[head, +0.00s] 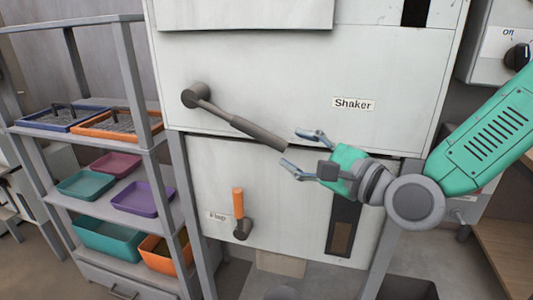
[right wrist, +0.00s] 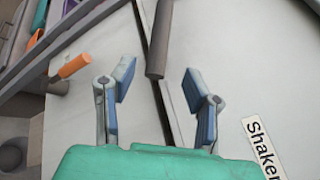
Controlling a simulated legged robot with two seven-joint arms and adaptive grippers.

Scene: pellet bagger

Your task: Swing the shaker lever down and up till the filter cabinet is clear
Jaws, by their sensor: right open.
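The shaker lever (head: 240,122) is a dark grey bar on a round pivot on the pale filter cabinet (head: 270,70). It slopes down to the right from the pivot. My right gripper (head: 304,153) is open just right of the lever's free end, apart from it. In the right wrist view the lever's end (right wrist: 158,50) stands ahead of and between the two open fingers (right wrist: 160,95), with nothing held. A "Shaker" label (head: 353,104) is on the panel to the right. The inside of the cabinet is hidden. My left gripper is not in view.
An orange-handled flap lever (head: 239,205) stands upright on the lower panel, beside the "Flap" label (head: 218,217). A dark slot window (head: 343,230) is right of it. A shelf rack (head: 150,150) with coloured trays stands left. A box with an "Off" knob (head: 517,57) is at upper right.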

